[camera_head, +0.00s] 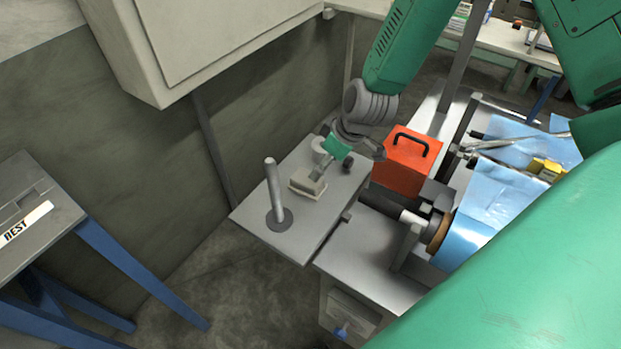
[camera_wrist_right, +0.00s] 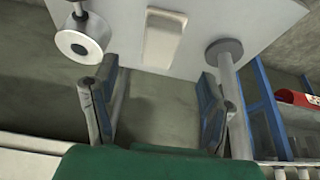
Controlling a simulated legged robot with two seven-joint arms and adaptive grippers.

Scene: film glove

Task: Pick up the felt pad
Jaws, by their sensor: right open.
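The felt pad (camera_head: 306,185), a small pale beige block, lies on the grey side plate in the head view. It also shows in the right wrist view (camera_wrist_right: 163,40) at the top middle, lying flat. My right gripper (camera_head: 321,168) is close to the pad in the head view, its fingers pointing down and left. In the right wrist view my right gripper (camera_wrist_right: 158,92) is open, its two fingers apart with nothing between them. The pad shows beyond the fingertips, not between them. My left gripper is not in view.
An upright metal post (camera_head: 273,185) and a pale roll (camera_wrist_right: 80,42) stand on the grey plate (camera_head: 300,235) on either side of the pad. A red box (camera_head: 402,165) with a black handle sits to the right. Blue film (camera_head: 490,195) lies beyond it.

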